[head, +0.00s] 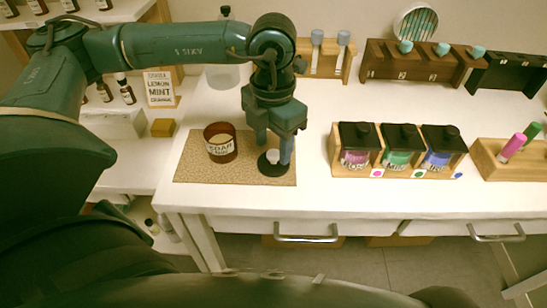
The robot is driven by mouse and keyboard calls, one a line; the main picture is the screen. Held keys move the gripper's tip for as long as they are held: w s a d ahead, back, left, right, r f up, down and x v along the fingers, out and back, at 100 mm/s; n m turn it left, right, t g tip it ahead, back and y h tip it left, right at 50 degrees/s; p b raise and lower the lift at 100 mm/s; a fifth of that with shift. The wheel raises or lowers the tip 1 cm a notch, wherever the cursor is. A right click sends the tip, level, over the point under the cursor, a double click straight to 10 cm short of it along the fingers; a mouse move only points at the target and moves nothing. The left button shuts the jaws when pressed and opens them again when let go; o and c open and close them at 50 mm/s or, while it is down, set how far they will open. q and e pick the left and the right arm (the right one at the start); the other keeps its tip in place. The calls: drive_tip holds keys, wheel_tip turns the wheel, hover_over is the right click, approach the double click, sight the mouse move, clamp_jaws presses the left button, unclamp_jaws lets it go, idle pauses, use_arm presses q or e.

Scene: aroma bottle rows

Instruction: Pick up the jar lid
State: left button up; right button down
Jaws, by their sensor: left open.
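The jar lid (267,168) is a black disc lying on the tan cork mat (195,171) near its right front part. A lighter knob shows on top of it. My left gripper (274,158) points down over the lid, open, with its fingers on either side of the knob; I cannot tell whether they touch it. An amber jar (221,143) with a white label stands on the mat to the left of the lid. My right gripper is not in view.
A wooden rack (338,171) with several black-capped jars stands to the right. A wooden block (492,160) holds pink and green sticks farther right. Wooden holders (386,67) line the back. The white table is clear between mat and rack.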

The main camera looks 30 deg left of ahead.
use_arm(q)
drive_tip(key=shift+f, duration=0.85)
drive_tip(key=shift+c, duration=0.2)
drive_tip(key=c, duration=1)
